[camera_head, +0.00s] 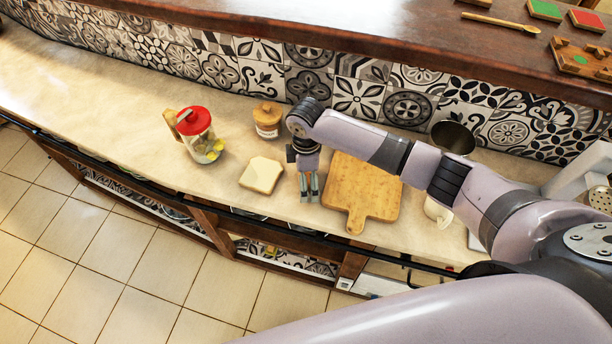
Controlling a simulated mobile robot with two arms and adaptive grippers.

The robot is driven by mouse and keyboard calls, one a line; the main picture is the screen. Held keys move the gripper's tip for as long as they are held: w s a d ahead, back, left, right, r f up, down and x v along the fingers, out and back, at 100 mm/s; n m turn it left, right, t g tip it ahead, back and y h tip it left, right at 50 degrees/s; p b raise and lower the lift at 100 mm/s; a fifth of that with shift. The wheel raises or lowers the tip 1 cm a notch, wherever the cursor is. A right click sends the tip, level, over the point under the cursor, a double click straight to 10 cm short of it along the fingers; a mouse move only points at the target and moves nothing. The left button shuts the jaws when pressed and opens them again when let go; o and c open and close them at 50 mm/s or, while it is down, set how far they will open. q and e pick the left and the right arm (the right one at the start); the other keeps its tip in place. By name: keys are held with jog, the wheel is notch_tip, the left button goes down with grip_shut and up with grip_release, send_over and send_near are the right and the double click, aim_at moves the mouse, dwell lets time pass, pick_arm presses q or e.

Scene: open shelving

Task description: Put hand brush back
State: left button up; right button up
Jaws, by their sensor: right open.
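I cannot make out a hand brush anywhere in the head view. My right gripper (308,196) points down over the pale counter (110,105), between a slice of bread and a wooden cutting board (372,190). Its two fingers are apart with nothing between them. I cannot tell whether the fingertips touch the counter. My right arm crosses above the board and hides part of the counter behind it. My left gripper is out of view.
The bread slice (262,175), a red-lidded jar (197,135) and a wooden-lidded jar (268,125) stand left of the gripper. A dark pot (453,137) and white mug (438,212) are right. A raised wooden shelf (350,30) holds a spoon (500,22). The far-left counter is clear.

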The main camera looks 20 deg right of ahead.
notch_tip(320, 180, up, 12)
jog(key=shift+b, duration=0.9)
